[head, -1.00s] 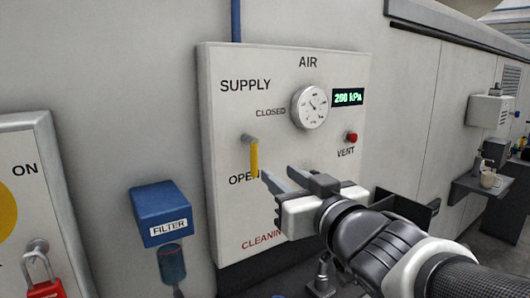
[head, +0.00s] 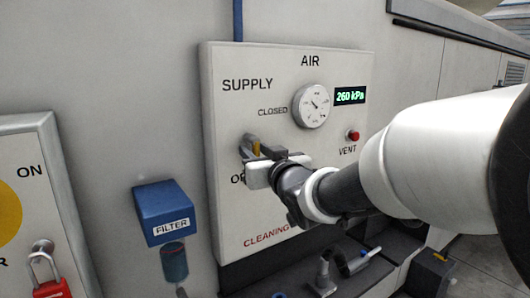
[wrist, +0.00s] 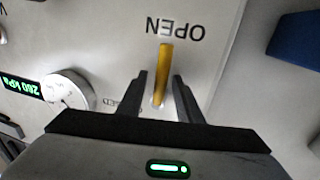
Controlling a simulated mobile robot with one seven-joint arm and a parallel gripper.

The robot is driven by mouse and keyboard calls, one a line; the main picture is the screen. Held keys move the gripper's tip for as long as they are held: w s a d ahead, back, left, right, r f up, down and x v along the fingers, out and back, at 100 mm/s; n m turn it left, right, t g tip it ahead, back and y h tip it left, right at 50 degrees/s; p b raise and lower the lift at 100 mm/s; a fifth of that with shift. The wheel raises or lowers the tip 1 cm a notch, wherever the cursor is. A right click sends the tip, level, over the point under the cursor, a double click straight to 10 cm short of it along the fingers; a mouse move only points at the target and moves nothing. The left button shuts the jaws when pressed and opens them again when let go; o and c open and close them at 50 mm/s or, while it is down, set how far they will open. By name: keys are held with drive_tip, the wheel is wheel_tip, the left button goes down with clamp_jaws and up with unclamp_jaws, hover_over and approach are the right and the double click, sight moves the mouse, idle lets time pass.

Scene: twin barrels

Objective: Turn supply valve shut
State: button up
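The supply valve's yellow handle (head: 256,147) is on the white AIR panel (head: 225,70), below the word SUPPLY. In the wrist view the yellow handle (wrist: 166,65) points toward the word OPEN. My gripper (head: 262,152) is at the valve, in front of the panel. In the wrist view my gripper (wrist: 160,76) has one finger on each side of the handle, with gaps visible on both sides. The handle's lower part is hidden behind my gripper in the head view. The display (head: 350,96) reads 260 kPa.
A round gauge (head: 310,106) and a red VENT button (head: 353,136) are right of the valve. A blue filter (head: 160,212) stands out from the wall at lower left. A red padlock (head: 50,289) hangs at far left. A dark shelf with fittings lies below the panel.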

clamp_jaws()
